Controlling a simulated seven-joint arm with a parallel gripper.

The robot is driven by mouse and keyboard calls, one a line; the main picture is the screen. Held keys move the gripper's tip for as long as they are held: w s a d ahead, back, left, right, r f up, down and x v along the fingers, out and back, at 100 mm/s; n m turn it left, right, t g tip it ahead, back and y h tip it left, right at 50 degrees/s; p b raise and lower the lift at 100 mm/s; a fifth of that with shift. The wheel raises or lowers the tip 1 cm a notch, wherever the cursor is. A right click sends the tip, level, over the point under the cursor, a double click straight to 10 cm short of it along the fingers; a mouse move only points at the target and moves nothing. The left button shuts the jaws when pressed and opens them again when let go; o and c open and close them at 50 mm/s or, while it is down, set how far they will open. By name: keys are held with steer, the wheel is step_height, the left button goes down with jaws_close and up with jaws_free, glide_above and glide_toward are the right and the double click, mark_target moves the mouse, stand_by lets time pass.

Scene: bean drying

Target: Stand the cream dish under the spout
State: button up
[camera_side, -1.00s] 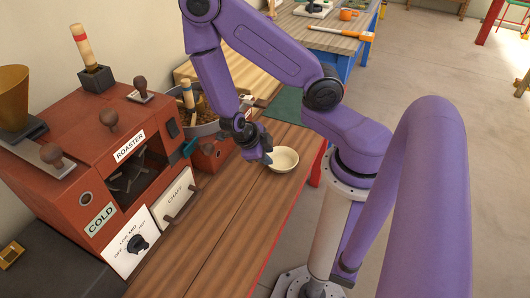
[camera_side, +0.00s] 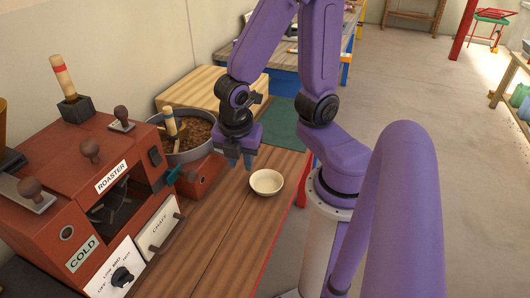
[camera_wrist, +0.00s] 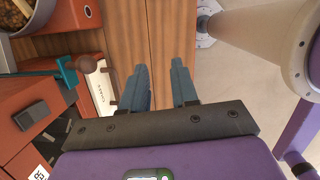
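The cream dish (camera_side: 266,184) sits upright and empty on the wooden bench top, near its right edge. My gripper (camera_side: 241,163) points down just to the left of and behind the dish, apart from it in the side view. In the wrist view my gripper (camera_wrist: 160,68) has its two blue fingers well apart, with only bench planks showing between them. The dish does not show in the wrist view. I cannot make out the spout clearly; a red housing with a teal lever (camera_side: 173,176) stands below the bean pan.
The red roaster (camera_side: 112,176) fills the left, with a white chaff drawer (camera_side: 158,228) on its front. A round pan of beans (camera_side: 200,151) stands behind. A green mat (camera_side: 283,121) lies at the back. The front bench planks are clear.

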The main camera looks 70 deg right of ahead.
steer(key=s+a+r+m+y, duration=0.2)
steer(key=s+r+m, duration=0.3)
steer(key=s+m, duration=0.1)
steer(key=shift+s+a+r+m+g+y, duration=0.15)
steer(key=shift+s+r+m+g+y, duration=0.15)
steer(key=shift+s+m, duration=0.15)
stand_by(0.7)
steer(key=shift+f, duration=0.1)
steer(key=shift+c, duration=1.1)
steer(key=w+d+f+n+h, duration=0.4)
steer(key=w+f, duration=0.3)
steer(key=w, duration=0.5)
steer(key=w+d+f+n+g+h, duration=0.2)
steer(key=d+f+n, duration=0.4)
steer(key=f, duration=0.3)
steer(key=shift+w+d+f+n, duration=0.25)
steer(key=shift+w+n, duration=0.2)
steer(key=shift+w, duration=0.35)
steer(key=shift+d, duration=0.1)
glide_toward(266, 184)
steer(key=f, duration=0.1)
steer(key=w+f, duration=0.1)
steer(key=f, duration=0.1)
steer(key=w+f, duration=0.1)
steer(key=f, duration=0.1)
steer(key=shift+w+d+f, duration=0.2)
steer(key=shift+d, duration=0.05)
